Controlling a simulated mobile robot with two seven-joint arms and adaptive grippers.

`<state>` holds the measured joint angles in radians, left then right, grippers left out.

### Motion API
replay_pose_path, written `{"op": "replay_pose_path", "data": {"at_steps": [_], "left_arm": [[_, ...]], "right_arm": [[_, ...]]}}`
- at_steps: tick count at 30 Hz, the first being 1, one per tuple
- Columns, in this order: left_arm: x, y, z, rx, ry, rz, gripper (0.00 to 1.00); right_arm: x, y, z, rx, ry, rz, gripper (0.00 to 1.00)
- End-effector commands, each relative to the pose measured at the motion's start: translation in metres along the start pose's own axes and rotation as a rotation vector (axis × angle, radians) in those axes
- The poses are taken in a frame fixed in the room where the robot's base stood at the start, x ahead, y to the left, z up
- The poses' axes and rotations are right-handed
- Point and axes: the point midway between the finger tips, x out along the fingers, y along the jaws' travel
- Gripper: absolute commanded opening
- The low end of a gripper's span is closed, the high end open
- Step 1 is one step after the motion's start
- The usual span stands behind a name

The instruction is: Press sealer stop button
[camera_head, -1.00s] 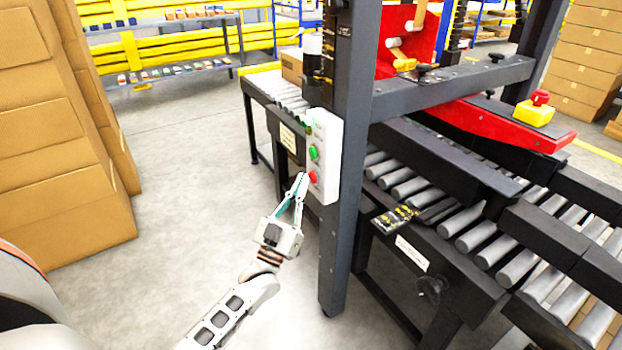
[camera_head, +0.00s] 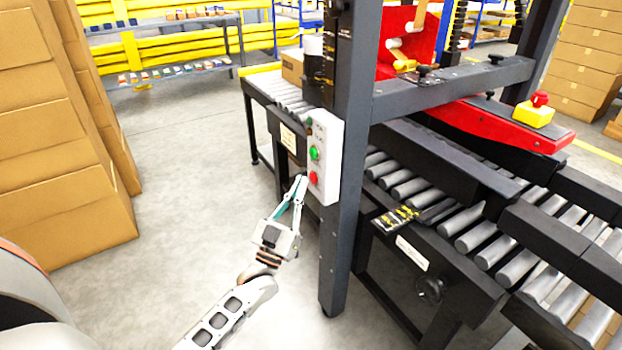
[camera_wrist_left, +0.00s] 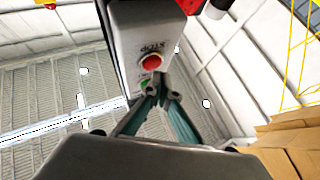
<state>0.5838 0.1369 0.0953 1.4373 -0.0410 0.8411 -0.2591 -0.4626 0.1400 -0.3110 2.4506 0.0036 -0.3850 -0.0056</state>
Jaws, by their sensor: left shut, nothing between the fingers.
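The sealer's control box (camera_head: 325,158) is a pale box on the dark upright post. It carries a green button (camera_head: 314,153) and, below it, the red stop button (camera_head: 313,177). My left gripper (camera_head: 302,180) is shut and empty, its fingertips just left of and slightly below the red button. In the left wrist view the red stop button (camera_wrist_left: 151,64), with STOP lettering above it, stands just beyond the closed fingertips (camera_wrist_left: 160,90). The green button (camera_wrist_left: 146,84) is partly hidden by the fingers there. I cannot tell whether the fingertips touch the box. My right gripper is not in view.
The dark post (camera_head: 345,240) stands right beside the box. The roller conveyor (camera_head: 480,232) lies to its right. A yellow block with a red button (camera_head: 535,110) sits on the red rail. Stacked cartons (camera_head: 60,150) stand at left. The floor between is clear.

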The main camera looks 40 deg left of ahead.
Motion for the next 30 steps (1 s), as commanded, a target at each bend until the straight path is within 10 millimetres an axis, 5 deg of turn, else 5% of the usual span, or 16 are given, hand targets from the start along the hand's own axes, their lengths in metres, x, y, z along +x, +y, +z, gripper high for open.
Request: {"op": "replay_pose_path", "data": {"at_steps": [12,30], "left_arm": [[-0.004,-0.004,-0.004,0.0,0.001,0.0,0.0],[-0.039,-0.03,-0.031,-0.001,0.003,-0.001,0.0]], "right_arm": [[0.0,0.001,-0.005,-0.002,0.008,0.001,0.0],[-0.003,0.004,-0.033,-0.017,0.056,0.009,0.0]]}}
